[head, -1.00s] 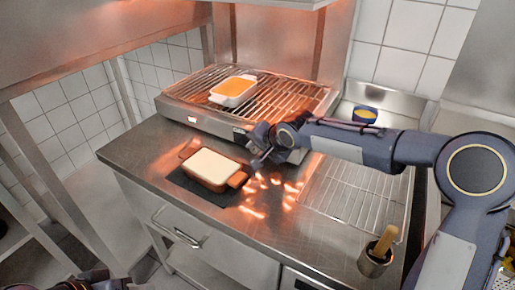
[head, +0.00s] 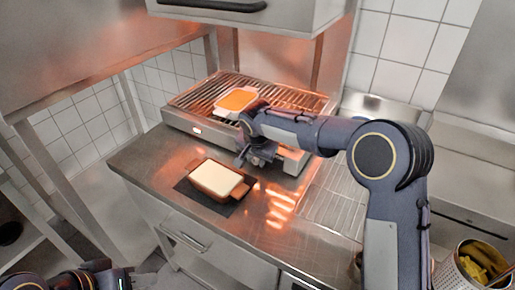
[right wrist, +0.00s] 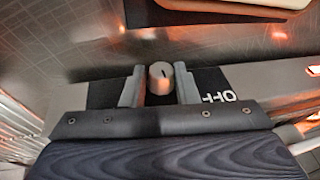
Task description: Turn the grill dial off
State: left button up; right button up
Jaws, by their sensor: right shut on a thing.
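The grill (head: 190,123) stands at the back of the steel counter, its wire rack glowing orange. My right gripper (head: 243,158) is at the grill's front panel and hides the dial in the head view. In the right wrist view its two fingers (right wrist: 159,84) stand on either side of the knob, shut on it. My left gripper (head: 100,277) is at the bottom left, away from the grill, its jaws unclear.
A white dish with orange food (head: 236,101) sits on the grill rack. A brown dish with white filling (head: 217,178) lies on a dark mat (head: 215,203) in front. A wire rack (head: 330,205) is at right, and a perforated container of yellow items (head: 449,274) at far right.

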jog(key=g+h+p, duration=0.1)
jog(key=p, duration=0.1)
jog(key=g+h+p, duration=0.1)
jog(key=h+p, duration=0.1)
jog(key=p, duration=0.1)
jog(key=a+h+p, duration=0.1)
jog(key=p, duration=0.2)
jog(key=shift+w+r+n+g+h, duration=0.25)
jog(key=shift+w+n+g+h, duration=0.05)
jog(key=shift+w+n+g, duration=0.1)
jog(key=shift+w+f+g+h+p, duration=0.1)
jog(key=shift+f+g+h+p, duration=0.15)
jog(key=shift+g+h+p, duration=0.45)
pick_arm(q)
notch_tip(320, 180, up, 11)
jog(key=shift+s, duration=0.15)
pick_arm(e)
jog(key=shift+w+h, duration=0.15)
jog(key=shift+h, duration=0.55)
pick_arm(q)
jog(key=shift+f, duration=0.15)
pick_arm(e)
jog(key=shift+a+n+g, duration=0.1)
jog(key=shift+n+g, duration=0.2)
pick_arm(q)
jog(key=shift+w, duration=0.2)
pick_arm(e)
jog(key=o, duration=0.7)
jog(key=shift+f, duration=0.1)
